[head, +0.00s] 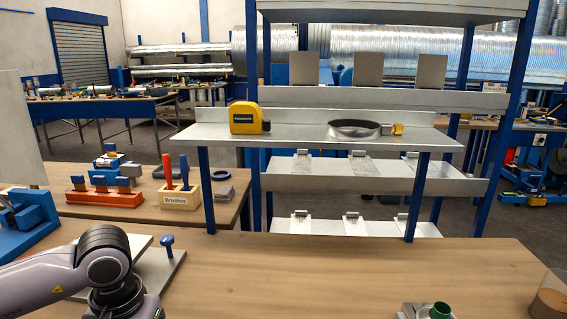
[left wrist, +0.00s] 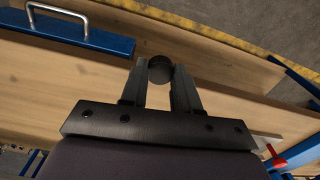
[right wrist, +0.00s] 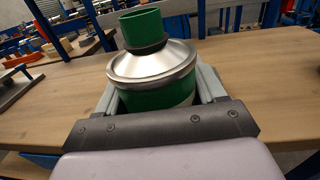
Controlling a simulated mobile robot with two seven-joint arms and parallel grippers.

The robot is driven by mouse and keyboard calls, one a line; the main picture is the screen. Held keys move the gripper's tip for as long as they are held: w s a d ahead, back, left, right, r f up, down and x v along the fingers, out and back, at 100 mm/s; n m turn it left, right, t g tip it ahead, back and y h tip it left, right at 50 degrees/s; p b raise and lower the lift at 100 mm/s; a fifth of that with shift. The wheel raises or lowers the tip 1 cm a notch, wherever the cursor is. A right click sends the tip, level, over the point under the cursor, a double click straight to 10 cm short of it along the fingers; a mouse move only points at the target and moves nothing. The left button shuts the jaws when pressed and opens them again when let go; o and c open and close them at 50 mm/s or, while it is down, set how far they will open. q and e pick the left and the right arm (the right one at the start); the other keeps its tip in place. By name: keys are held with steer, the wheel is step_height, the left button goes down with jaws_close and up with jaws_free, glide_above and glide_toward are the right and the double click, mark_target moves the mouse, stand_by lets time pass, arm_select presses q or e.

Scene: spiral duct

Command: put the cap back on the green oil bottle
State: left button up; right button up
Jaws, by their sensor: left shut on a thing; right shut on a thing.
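The green oil bottle (right wrist: 150,92) has a silver shoulder, a dark ring and a green neck piece on top. My right gripper (right wrist: 160,88) is shut around its body and holds it nearly upright, slightly tilted in the right wrist view. My left gripper (left wrist: 160,82) is shut on a small dark round thing, which looks like the cap (left wrist: 160,68). The left gripper is out of the head view, so its distance from the bottle cannot be told.
The wooden bench (head: 350,270) is clear in the middle. A clear container with brown contents (head: 550,303) stands at the right edge. A metal plate with a blue knob (head: 167,246) lies at left. A shelf rack (head: 375,180) rises behind, holding a yellow tape measure (head: 246,118).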

steer(key=shift+s+a+f+y, duration=0.15)
steer(key=shift+s+a+f, duration=0.3)
steer(key=shift+a, duration=0.25)
steer(key=shift+s+a+f+y, duration=0.15)
steer(key=shift+s+a+f, duration=0.15)
steer(key=shift+a+f, duration=0.3)
steer(key=shift+r, duration=0.1)
steer(key=shift+a, duration=0.1)
steer(key=s+a+r+n+g+y, duration=0.1)
steer(key=a+n+g+y, duration=0.3)
steer(key=a+n+y, duration=0.4)
steer(key=s+a+y, duration=0.1)
steer(key=a+y, duration=0.2)
steer(key=a, duration=0.4)
steer(key=shift+a+y, duration=0.3)
steer(key=shift+a, duration=0.1)
